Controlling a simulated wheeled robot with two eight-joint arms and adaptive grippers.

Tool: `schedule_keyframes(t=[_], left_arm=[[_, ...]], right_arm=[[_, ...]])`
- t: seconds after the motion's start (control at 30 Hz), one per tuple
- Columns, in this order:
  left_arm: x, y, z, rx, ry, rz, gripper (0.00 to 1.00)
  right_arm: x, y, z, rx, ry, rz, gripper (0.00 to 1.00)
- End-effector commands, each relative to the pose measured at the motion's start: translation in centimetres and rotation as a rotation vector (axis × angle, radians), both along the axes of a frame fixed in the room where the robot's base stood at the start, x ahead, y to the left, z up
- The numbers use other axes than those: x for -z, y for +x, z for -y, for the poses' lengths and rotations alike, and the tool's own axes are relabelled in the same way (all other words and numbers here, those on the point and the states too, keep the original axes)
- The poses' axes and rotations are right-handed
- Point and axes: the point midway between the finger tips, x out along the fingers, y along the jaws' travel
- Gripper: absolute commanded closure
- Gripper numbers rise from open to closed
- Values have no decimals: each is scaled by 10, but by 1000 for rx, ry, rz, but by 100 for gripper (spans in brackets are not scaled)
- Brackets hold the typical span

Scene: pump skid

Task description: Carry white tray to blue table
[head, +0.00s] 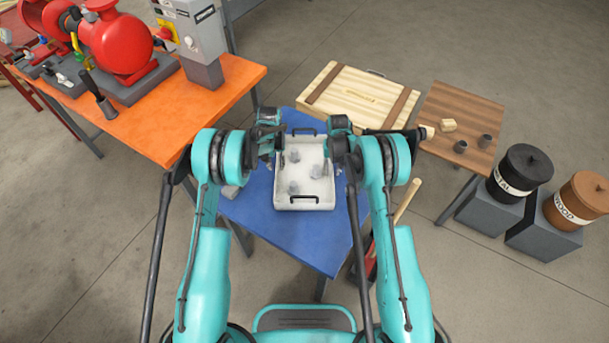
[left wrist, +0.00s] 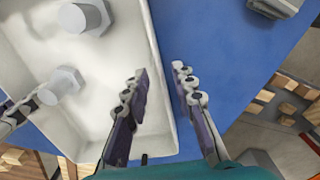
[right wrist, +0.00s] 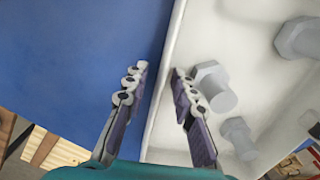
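The white tray (head: 311,203) is at the blue table (head: 322,248), with dark handles at its far and near ends and several grey bolts inside. I cannot tell whether it rests on the table or is just above it. My left gripper (head: 268,150) is at the tray's left rim. In the left wrist view its fingers (left wrist: 160,72) are apart, one on each side of the tray wall (left wrist: 152,45). My right gripper (head: 343,150) is at the right rim. In the right wrist view its fingers (right wrist: 160,70) also stand apart around the wall (right wrist: 172,45).
An orange table (head: 150,130) with red pump gear stands at the left. A wooden crate (head: 355,95) is behind the blue table. A brown table (head: 470,110) with small parts and two bins (head: 520,170) stand at the right. A grey object (head: 230,191) lies left of the tray.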

Motion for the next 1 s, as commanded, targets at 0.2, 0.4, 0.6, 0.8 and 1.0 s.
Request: schedule_keyframes(t=[0.2, 0.4, 0.6, 0.8, 1.0], left_arm=[[-50, 0, 0, 0, 0, 0, 74], [-80, 0, 0, 0, 0, 0, 74], [-90, 0, 0, 0, 0, 0, 74], [-90, 0, 0, 0, 0, 0, 74], [-90, 0, 0, 0, 0, 0, 74]], right_arm=[[0, 0, 0, 0, 0, 0, 74], [0, 0, 0, 0, 0, 0, 74], [-8, 0, 0, 0, 0, 0, 74], [-45, 0, 0, 0, 0, 0, 74], [-88, 0, 0, 0, 0, 0, 74]])
